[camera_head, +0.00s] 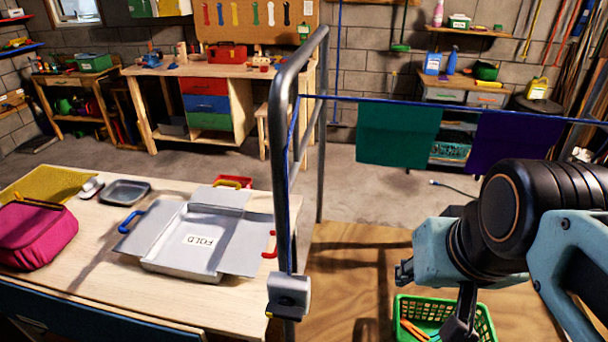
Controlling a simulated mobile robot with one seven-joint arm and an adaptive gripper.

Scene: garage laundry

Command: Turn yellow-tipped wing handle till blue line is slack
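A grey winch box (290,292) is fixed low on the near metal post. A small yellow tip (269,315) shows at its lower left; the rest of the wing handle is too small to make out. The blue line (455,109) runs from the box up the post, then right across the room. It looks straight and taut, with a green cloth (398,134) and a purple cloth (512,142) hanging from it. My gripper (431,300) is right of the box, clearly apart from it. Its fingers look spread and empty.
A green basket (485,323) with orange and teal items sits below my gripper. The metal frame (283,150) rises beside the box. On the left table lie a grey folding board (190,232), a pink bag (38,236) and a dark tray (125,192). Bare wood separates box and basket.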

